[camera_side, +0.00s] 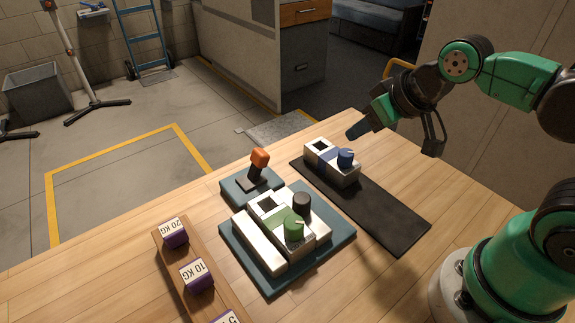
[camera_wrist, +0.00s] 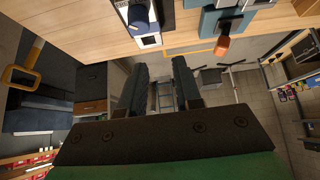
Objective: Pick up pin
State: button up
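Several short round pegs could be the pin; I cannot tell which is meant. My gripper (camera_side: 357,130) is in the air just above and beyond the blue-striped block, touching nothing. In the wrist view my gripper (camera_wrist: 158,75) has its two fingers apart with nothing between them. The striped block (camera_wrist: 150,39) shows there at the top.
The striped block sits on a dark mat (camera_side: 385,217). An orange-topped lever (camera_side: 260,158) stands on a teal plate (camera_side: 233,190) to its left. A wooden rack (camera_side: 177,262) with purple weights is at the front left. Bare table surrounds the mat.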

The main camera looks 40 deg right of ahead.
jog(key=o, duration=0.6)
jog(key=shift+o, duration=0.2)
jog(key=g, duration=0.7)
send_near(171, 227)
jog(key=f, duration=0.4)
jog(key=shift+w+d+f, duration=0.2)
jog(key=shift+f, duration=0.2)
jog(key=shift+s+a+f, duration=0.1)
jog(key=shift+a+f, duration=0.15)
jog(key=shift+f, duration=2.75)
